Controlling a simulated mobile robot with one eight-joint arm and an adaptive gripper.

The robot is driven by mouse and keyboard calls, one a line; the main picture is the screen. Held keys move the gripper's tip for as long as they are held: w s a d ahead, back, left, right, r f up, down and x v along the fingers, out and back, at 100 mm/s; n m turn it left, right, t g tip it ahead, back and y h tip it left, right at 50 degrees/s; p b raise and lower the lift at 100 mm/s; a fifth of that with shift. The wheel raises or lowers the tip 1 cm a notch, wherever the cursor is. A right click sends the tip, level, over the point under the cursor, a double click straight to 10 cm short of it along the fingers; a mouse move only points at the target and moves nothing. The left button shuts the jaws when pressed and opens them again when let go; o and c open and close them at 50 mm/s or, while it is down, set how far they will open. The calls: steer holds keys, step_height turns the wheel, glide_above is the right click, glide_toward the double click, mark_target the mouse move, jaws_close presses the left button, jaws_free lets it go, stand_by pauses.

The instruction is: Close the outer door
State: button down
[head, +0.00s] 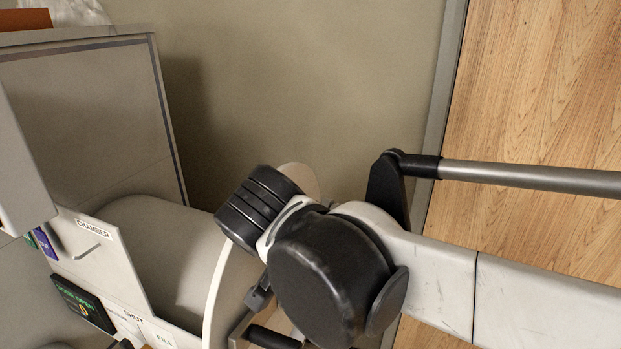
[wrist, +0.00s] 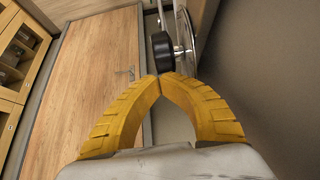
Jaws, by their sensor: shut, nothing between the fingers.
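In the wrist view my gripper (wrist: 159,77) has its two yellow fingers meeting at the tips, with nothing between them. Just beyond the tips is a dark round knob (wrist: 163,48), beside a shiny disc-like part (wrist: 186,30) that looks like the outer door seen nearly edge-on. I cannot tell whether the tips touch the knob. In the head view a pale round rim (head: 226,300), probably part of the outer door or its port, shows at the end of the grey cylindrical chamber (head: 160,235). My arm hides much of it, and my fingertips do not show there.
A panel labelled CHAMBER (head: 97,229) and a small dark display (head: 82,303) with green text stand at the lower left. A grey cabinet (head: 80,110) is behind. A wooden door (wrist: 95,80) and shelves (wrist: 18,55) show in the wrist view. Bare floor or wall lies between.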

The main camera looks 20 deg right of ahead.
steer(key=w+d+f+t+h+b, duration=0.1)
steer(key=f+t+h+b, duration=0.1)
steer(key=f+b, duration=1.1)
steer(key=w+d+f+t+h+b, duration=0.1)
steer(key=f+t+b, duration=0.4)
steer(key=f+b, duration=0.9)
steer(key=shift+w+d+h+b, duration=0.25)
steer(key=shift+w+h+b, duration=0.35)
steer(key=shift+h+b, duration=0.5)
